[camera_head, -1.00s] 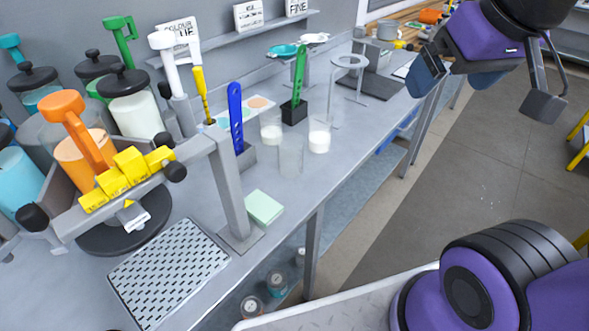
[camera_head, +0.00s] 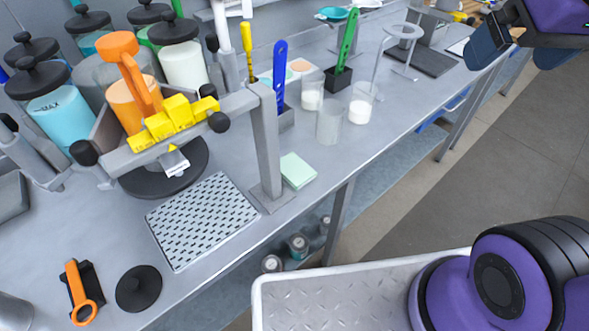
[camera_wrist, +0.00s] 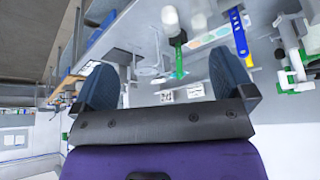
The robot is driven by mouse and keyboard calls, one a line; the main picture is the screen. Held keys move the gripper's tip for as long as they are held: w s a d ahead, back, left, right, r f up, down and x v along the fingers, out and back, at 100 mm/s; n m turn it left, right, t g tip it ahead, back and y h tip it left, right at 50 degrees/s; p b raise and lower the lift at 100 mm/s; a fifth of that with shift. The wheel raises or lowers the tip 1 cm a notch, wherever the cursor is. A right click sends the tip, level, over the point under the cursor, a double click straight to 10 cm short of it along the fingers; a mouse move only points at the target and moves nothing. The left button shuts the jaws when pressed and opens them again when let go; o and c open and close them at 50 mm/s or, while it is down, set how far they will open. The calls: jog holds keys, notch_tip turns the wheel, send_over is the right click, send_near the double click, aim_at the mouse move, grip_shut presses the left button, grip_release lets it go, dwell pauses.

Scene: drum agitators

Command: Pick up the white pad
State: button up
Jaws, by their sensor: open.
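A flat pad (camera_head: 297,170), pale with a mint tint, lies on the grey bench near its front edge. It sits just right of the foot of an upright metal post. Nothing is on top of it. My gripper (camera_wrist: 164,82) is open and empty, its two blue fingers wide apart. In the head view it is at the upper right, partly cut off by the frame, well above and right of the pad. I cannot make out the pad in the wrist view, which shows the bench upside down.
The metal post (camera_head: 267,140) carries a beam with yellow blocks (camera_head: 173,120). A perforated plate (camera_head: 202,222) lies left of the pad. A clear beaker (camera_head: 330,122) and a blue scoop (camera_head: 280,75) stand behind it. Bottles (camera_head: 299,246) sit on a lower shelf. Floor is open at right.

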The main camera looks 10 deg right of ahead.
jog(key=w+a+f+n+g+y, duration=0.15)
jog(key=w+a+f, duration=0.3)
jog(key=w, duration=0.45)
jog(key=n+g+h, duration=0.2)
jog(key=n+g, duration=0.2)
jog(key=n, duration=0.1)
send_over(294, 168)
notch_tip(294, 168, down, 24)
jog(key=shift+y, duration=0.25)
jog(key=shift+f, duration=5.25)
jog(key=c, duration=1.1)
jog(key=shift+o, duration=0.2)
jog(key=shift+r, duration=0.1)
